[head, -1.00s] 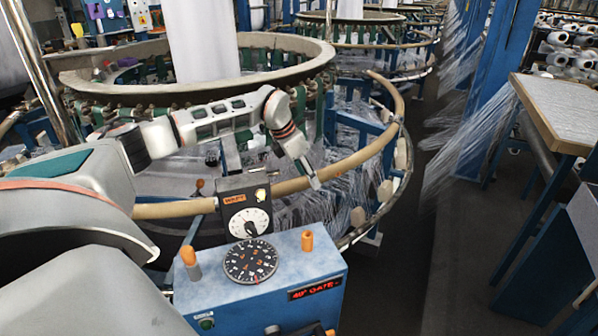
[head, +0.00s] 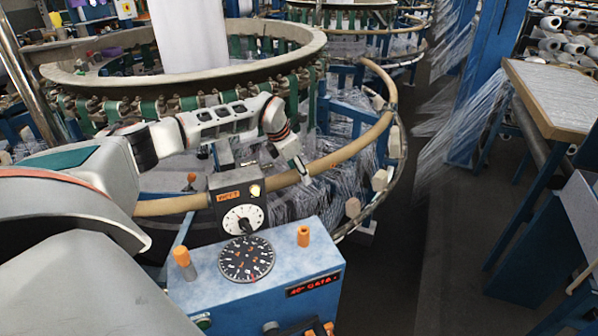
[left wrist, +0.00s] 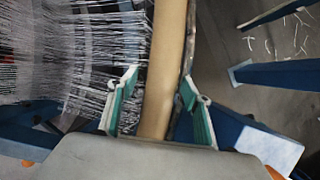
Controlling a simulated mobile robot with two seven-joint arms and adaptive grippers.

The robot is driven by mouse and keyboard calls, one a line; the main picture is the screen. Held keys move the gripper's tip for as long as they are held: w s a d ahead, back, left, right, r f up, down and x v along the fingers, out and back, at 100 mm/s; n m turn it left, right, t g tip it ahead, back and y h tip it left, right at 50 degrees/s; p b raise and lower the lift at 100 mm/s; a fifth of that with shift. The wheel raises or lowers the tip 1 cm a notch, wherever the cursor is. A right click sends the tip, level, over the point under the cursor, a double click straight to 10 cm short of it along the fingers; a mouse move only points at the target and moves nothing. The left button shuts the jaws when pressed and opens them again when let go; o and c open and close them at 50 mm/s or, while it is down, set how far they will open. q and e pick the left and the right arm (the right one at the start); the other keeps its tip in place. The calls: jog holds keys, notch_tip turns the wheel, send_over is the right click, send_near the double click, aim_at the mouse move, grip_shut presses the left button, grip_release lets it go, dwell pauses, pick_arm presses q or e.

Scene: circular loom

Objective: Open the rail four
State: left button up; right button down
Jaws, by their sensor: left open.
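The tan curved rail (head: 350,150) runs around the front and right side of the circular loom. I cannot tell which rail number it is. My left gripper (head: 302,178) is at the rail's front right stretch, behind the blue control box. In the left wrist view the rail (left wrist: 167,60) runs lengthwise between the two green-sided fingers of the left gripper (left wrist: 160,80). The fingers are apart, one on each side of the rail, with a visible gap on the right; contact is not clear. My right gripper is in neither view.
A blue control box (head: 290,265) with dials and orange knobs stands in front of the rail. White threads (head: 300,200) hang inside the rail. A blue post (head: 480,80) and a table (head: 555,95) stand at the right. Dark floor (head: 420,230) lies clear between.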

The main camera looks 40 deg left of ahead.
pick_arm(q)
jog(key=shift+f, duration=0.15)
